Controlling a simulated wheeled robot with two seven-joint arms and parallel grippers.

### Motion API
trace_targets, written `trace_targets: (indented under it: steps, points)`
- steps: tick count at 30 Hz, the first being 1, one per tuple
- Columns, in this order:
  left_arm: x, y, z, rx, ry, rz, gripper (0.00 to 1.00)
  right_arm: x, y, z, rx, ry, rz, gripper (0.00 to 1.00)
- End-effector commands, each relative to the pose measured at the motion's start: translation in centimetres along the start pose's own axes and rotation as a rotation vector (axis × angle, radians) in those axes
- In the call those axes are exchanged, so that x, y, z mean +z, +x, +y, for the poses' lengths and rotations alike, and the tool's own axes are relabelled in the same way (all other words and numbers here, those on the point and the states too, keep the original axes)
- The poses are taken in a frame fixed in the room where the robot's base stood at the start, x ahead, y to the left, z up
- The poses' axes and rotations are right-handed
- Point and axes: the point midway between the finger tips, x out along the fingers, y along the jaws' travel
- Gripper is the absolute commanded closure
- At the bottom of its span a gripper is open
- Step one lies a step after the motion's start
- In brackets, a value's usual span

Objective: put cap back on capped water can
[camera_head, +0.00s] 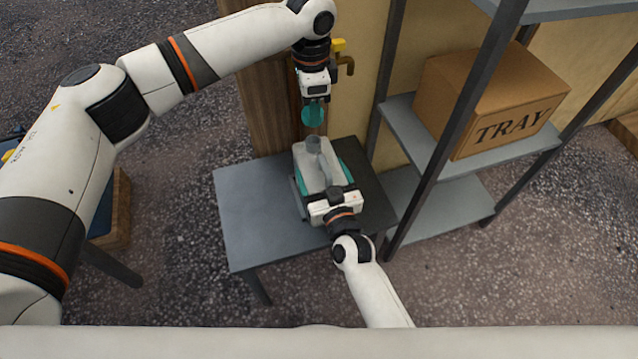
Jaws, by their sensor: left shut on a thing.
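The water can (329,172) is pale grey-white with teal sides and stands on a small grey table (250,215). Its grey neck (314,145) points up at the far end. My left gripper (314,99) is shut on a round teal cap (312,115) and holds it above and beyond the neck, apart from it. My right gripper (334,194) is at the near end of the can, by its handle. Its fingers are hard to make out, so I cannot tell whether they grip the handle.
A wooden post and a tap (345,65) stand behind the table, close to my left gripper. A grey shelf unit (430,215) on the right holds a cardboard box (490,100) marked TRAY. The left part of the tabletop is clear.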

Motion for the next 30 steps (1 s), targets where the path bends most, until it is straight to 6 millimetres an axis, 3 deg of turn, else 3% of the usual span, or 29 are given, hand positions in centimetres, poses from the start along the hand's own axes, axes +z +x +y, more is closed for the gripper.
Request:
trace_targets:
  steps: [1, 4, 8, 17, 30]
  points:
    - [0.0, 0.0, 0.0, 0.0, 0.0, 0.0, 0.86, 0.0, 0.0, 0.0, 0.0, 0.0, 0.0, 0.44]
    - [0.0, 0.0, 0.0, 0.0, 0.0, 0.0, 0.86, 0.0, 0.0, 0.0, 0.0, 0.0, 0.0, 0.59]
    - [0.0, 0.7, 0.0, -0.001, 0.0, 0.0, 0.86, 0.0, 0.0, 0.0, 0.0, 0.0, 0.0, 0.59]
    - [0.0, 4.7, -0.1, -0.002, -0.001, 0.0, 0.86, 0.0, 0.0, 0.0, 0.0, 0.0, 0.0, 0.59]
    - [0.0, 5.0, 0.0, 0.001, 0.0, 0.0, 0.86, 0.0, 0.0, 0.0, 0.0, -0.001, 0.0, 0.59]
